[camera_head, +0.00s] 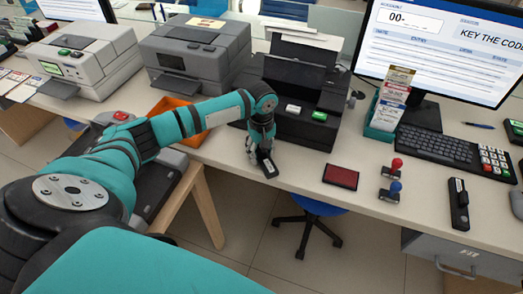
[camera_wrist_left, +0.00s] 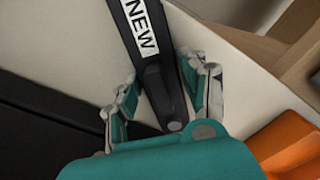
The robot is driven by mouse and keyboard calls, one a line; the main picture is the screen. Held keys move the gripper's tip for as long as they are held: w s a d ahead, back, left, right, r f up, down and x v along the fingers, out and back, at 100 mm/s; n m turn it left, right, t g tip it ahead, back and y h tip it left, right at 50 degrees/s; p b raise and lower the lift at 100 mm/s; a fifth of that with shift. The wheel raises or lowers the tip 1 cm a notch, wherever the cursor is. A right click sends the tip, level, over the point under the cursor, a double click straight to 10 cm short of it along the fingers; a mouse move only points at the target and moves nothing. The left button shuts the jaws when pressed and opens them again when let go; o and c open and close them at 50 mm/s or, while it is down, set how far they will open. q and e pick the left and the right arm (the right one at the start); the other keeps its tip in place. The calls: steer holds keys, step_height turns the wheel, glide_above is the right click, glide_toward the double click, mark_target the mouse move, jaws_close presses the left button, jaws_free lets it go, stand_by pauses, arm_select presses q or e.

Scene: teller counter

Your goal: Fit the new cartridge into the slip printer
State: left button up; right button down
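The new cartridge (camera_head: 267,165) is a slim black bar at the counter's front edge. In the left wrist view it (camera_wrist_left: 140,32) shows a white label reading NEW, with its narrow end toward my palm. The slip printer appears to be the black machine (camera_head: 283,74) just behind the gripper, with a white and a green button. My right gripper is not in view.
An orange bin (camera_head: 183,104) is partly behind my left arm; it shows in the wrist view (camera_wrist_left: 290,145). Two grey printers (camera_head: 195,55) stand left.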

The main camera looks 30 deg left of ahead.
arm_select(q)
steer(key=shift+o, duration=1.3)
steer(key=shift+r, duration=0.15)
step_height(320, 180, up, 12)
